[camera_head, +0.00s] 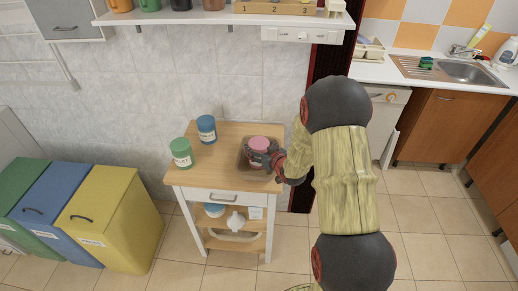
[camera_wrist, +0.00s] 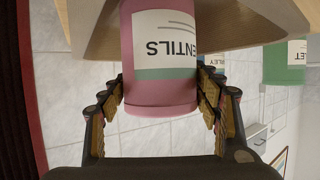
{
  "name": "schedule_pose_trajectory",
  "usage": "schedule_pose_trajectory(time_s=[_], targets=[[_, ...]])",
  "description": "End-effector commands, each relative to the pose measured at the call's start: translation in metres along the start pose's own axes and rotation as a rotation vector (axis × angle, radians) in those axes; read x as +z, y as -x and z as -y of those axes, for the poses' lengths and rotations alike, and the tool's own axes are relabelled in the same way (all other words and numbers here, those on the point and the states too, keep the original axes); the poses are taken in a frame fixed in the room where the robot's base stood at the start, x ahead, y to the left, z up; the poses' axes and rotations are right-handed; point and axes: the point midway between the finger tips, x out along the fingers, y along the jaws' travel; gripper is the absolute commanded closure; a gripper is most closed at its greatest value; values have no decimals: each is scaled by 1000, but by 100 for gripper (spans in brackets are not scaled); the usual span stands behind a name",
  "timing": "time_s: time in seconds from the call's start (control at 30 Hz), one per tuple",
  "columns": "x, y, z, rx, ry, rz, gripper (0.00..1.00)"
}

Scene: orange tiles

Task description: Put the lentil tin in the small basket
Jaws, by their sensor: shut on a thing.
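The lentil tin is pink with a white and green label; its lid (camera_head: 258,143) shows in the head view. In the wrist view the tin (camera_wrist: 160,85) appears upside down, between my two fingers. My gripper (camera_head: 273,158) is shut on it from the right. The small basket (camera_head: 242,157) is a brown, low container at the right of the wooden trolley top. The tin is over or inside the basket's outline, roughly upright. I cannot tell whether its base touches the basket floor, as the gripper and tin hide that.
A blue tin (camera_head: 206,128) and a green tin (camera_head: 181,153) stand on the trolley top (camera_head: 215,170), left of the basket. A wall shelf (camera_head: 225,18) hangs above. Yellow, blue and green bins stand at left. The trolley's front middle is clear.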

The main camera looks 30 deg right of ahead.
Motion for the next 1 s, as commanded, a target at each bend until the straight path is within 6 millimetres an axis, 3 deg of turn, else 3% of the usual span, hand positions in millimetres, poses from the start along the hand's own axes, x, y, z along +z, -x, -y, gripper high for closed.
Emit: schedule_pose_trajectory(time_s=[0.17,0.2,0.5,0.87,1.0], targets=[[2,-1,0,0,0,-2,77],[3,-1,0,0,0,1,36],[2,-1,0,0,0,1,19],[0,0,0,0,0,1,19],[-1,15,-1,1,0,1,19]])
